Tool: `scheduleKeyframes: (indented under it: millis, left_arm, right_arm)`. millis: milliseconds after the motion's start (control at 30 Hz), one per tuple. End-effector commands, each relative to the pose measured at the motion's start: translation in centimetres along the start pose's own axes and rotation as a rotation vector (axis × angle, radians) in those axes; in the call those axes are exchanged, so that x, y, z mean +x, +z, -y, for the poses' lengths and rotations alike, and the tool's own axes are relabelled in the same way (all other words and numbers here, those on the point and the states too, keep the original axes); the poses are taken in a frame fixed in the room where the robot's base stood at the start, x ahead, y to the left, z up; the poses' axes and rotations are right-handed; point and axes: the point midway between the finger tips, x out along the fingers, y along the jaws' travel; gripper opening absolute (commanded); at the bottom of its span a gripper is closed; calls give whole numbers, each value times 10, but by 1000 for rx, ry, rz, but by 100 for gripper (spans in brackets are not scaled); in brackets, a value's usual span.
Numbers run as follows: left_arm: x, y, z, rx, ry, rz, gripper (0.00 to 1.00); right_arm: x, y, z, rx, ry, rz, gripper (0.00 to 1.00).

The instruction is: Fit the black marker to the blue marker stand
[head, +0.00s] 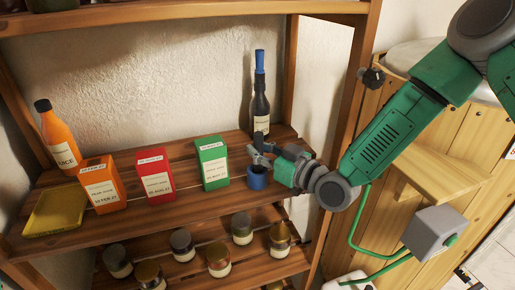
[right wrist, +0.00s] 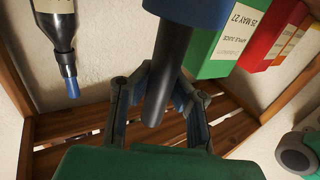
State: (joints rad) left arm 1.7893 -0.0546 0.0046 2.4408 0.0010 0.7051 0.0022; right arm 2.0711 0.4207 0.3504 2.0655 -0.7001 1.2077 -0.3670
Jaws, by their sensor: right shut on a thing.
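The blue marker stand (head: 257,179) is a small round cup on the upper shelf, right of the green box. It also shows at the top edge of the right wrist view (right wrist: 190,10), which is upside down. My right gripper (head: 264,158) is just above the stand, shut on the black marker (right wrist: 166,75). The marker is a dark, plain cylinder, roughly upright. Its lower end is hidden at the blue stand, so it appears to enter it; how deep, I cannot tell. In the head view the gripper mostly covers the marker. My left gripper is not in view.
On the same shelf stand a green box (head: 213,163), a red box (head: 156,175), an orange box (head: 101,184), an orange bottle (head: 58,138), a yellow tray (head: 55,208) and a dark bottle (head: 260,105) behind my gripper. Several jars fill the lower shelf. A wooden post (head: 345,110) stands at right.

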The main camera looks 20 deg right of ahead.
Motion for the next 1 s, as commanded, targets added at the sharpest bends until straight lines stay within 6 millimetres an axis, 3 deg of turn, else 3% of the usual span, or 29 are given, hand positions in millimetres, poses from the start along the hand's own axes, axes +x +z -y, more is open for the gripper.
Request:
scheduleKeyframes:
  millis: [733, 800, 1000]
  left_arm:
    - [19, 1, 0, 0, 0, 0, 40]
    - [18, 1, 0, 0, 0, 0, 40]
    - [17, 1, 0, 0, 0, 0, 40]
  right_arm:
    - [-1, 25, -3, 0, 4, 2, 0]
    - [-1, 24, -3, 0, 4, 2, 30]
    - [-1, 23, -2, 0, 2, 1, 33]
